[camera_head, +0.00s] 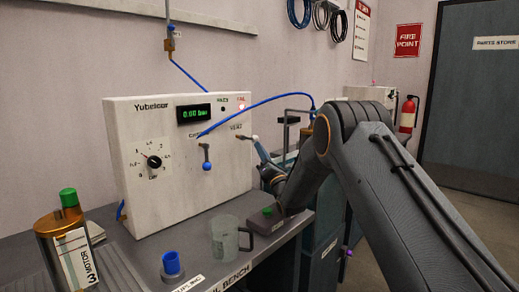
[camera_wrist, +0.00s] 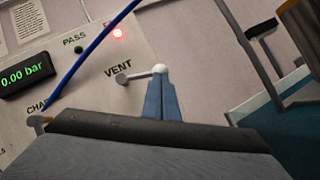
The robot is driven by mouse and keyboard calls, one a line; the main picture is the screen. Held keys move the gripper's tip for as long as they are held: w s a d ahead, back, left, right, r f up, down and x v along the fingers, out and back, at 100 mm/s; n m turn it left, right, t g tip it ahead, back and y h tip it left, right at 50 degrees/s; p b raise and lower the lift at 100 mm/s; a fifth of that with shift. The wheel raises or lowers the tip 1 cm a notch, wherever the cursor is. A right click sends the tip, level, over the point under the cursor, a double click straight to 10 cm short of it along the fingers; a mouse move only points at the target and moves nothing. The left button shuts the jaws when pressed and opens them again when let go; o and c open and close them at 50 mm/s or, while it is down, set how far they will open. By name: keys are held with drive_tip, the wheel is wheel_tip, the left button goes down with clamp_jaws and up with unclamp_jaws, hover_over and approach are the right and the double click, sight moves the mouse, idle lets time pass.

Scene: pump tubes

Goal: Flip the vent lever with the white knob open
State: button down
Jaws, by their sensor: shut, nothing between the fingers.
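The vent lever (camera_wrist: 141,75) sits below the VENT label on the white test panel (camera_head: 130,185). It sticks out to the right from its grey pivot, roughly level with the label, and ends in a white knob (camera_wrist: 160,69). In the head view the vent lever (camera_head: 243,137) is small and its knob is hard to make out. My gripper (camera_head: 256,142) is at the knob, shut and empty. In the wrist view the blue fingers of my gripper (camera_wrist: 160,86) end right at the underside of the knob; I cannot tell whether they touch it.
The charge lever with a blue knob (camera_head: 207,166) hangs down left of the vent. A blue hose (camera_head: 262,100) arches over the vent area. The display (camera_head: 194,113) reads 0.00 bar; a red light (camera_head: 241,107) is lit. A clear mug (camera_head: 225,240) stands on the bench.

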drive_tip(key=shift+w+a+r, duration=0.15)
drive_tip(key=shift+w+r, duration=0.05)
drive_tip(key=shift+w, duration=0.1)
drive_tip(key=shift+w+n+y+b, duration=0.1)
drive_tip(key=shift+n+y+b, duration=0.2)
drive_tip(key=shift+b, duration=0.15)
drive_tip(key=shift+w+d+r+n+g+y+b, duration=0.15)
drive_tip(key=shift+r+n+y+b, duration=0.1)
drive_tip(key=shift+r+n+b, duration=0.25)
drive_tip(key=shift+w+d+r+n+g+y+b, duration=0.15)
drive_tip(key=shift+r+n+y+b, duration=0.1)
drive_tip(key=shift+n+b, duration=0.35)
drive_tip(key=shift+s+f, duration=0.1)
